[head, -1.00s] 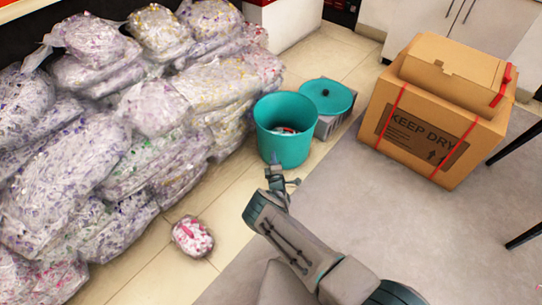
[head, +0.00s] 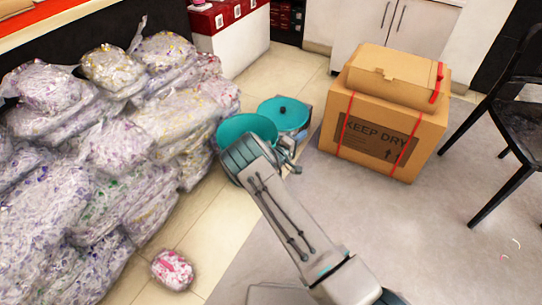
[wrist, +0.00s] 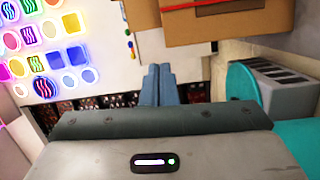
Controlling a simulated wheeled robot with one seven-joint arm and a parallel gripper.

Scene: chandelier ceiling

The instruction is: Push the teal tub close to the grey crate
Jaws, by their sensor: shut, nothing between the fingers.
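The teal tub (head: 240,131) is an open round bucket on the floor in the head view, its front largely hidden by my arm's end. The grey crate (head: 304,131) stands just behind it to the right, mostly covered by a round teal lid (head: 284,112). Whether tub and crate touch is unclear. My gripper (wrist: 158,72) is shut and empty in the wrist view. In the head view it is partly hidden at the tub's near right side; contact cannot be told. The wrist view shows the slotted crate (wrist: 285,80) at right and part of the tub (wrist: 302,142) below it.
Clear bags (head: 90,170) of shredded paper are piled at left. A small pink-and-white bag (head: 172,270) lies in front. A cardboard box (head: 385,125) stands at right, with a black chair (head: 515,130) beyond it.

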